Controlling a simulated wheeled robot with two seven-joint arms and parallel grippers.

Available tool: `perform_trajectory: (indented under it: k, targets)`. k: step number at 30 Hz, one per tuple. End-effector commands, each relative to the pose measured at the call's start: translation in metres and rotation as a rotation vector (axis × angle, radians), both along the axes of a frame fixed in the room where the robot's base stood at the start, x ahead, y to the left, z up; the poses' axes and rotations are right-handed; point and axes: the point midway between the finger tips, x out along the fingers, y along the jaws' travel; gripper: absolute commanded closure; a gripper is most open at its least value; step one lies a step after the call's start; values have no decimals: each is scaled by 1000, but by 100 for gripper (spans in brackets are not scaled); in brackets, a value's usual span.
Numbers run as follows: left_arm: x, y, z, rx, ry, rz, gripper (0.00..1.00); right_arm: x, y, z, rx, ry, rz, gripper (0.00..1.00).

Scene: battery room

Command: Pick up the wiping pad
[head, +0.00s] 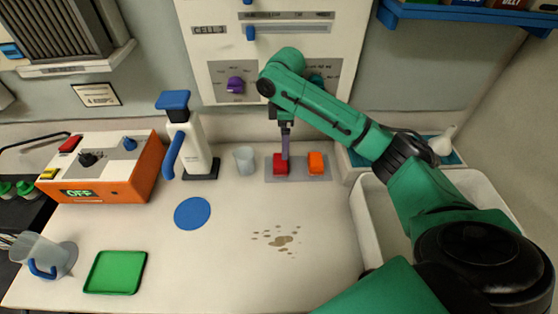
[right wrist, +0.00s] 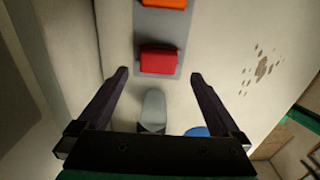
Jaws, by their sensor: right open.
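A red block-shaped pad (head: 281,164) and an orange one (head: 316,163) lie side by side on a grey mat (head: 299,178) at the back of the counter. I cannot tell by looks which is the wiping pad. My right gripper (head: 285,157) points down over the red pad and hides part of it. In the right wrist view, my right gripper (right wrist: 160,73) is open and empty. The red pad (right wrist: 161,59) shows just beyond its fingertips, roughly centred between them, and the orange pad (right wrist: 165,3) is cut by the top edge. My left gripper is not in view.
A clear cup (head: 245,159) and a white bottle (head: 191,146) stand left of the mat. Brown spots (head: 281,241) mark the counter in front. A blue disc (head: 192,213), green tray (head: 115,272), jug (head: 43,256) and orange control box (head: 105,166) are further left.

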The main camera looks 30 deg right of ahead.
Motion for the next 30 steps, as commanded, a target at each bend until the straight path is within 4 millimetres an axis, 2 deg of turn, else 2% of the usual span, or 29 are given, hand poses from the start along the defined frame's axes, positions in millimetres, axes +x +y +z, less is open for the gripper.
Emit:
perform_trajectory:
  k: [3,8,12,15,22,26,27,30]
  targets:
    - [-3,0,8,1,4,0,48,0,0,-25,-1,3,-1,0]
    - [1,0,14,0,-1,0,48,-1,0,-45,0,2,0,0]
    - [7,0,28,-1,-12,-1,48,-4,-1,-71,-1,4,-2,0]
    - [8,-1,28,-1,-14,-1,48,-3,-1,-88,-1,0,-1,0]
    - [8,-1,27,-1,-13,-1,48,-2,-1,-93,-2,-1,0,0]
    - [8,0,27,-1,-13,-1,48,-2,-1,-93,-2,-1,0,50]
    - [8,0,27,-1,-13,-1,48,-2,-1,-93,-2,-1,0,65]
    - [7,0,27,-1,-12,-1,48,-2,-1,-92,-1,-3,0,66]
